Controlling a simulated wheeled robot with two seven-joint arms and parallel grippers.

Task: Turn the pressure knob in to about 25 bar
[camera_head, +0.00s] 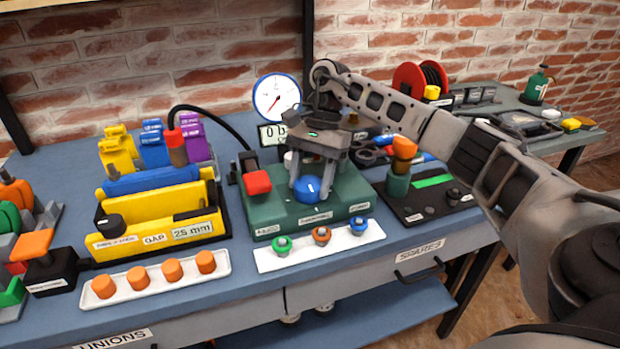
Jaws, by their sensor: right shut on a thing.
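The blue pressure knob (307,189) sits on the front of a green pump base (266,216). My right gripper (308,188) reaches down over the base from the right, with its two fingers around the knob, and is shut on it. A round gauge (277,97) with a white face and blue rim stands behind; its needle points to the lower left, and its numbers are too small to read. A digital display (272,134) under the gauge is partly hidden by my gripper; what shows looks like a 0. My left gripper is not in view.
A white tray (262,259) with green, orange and blue fittings lies in front. A yellow gap block (160,227) is to the left. An orange-topped green post (398,184) stands to the right.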

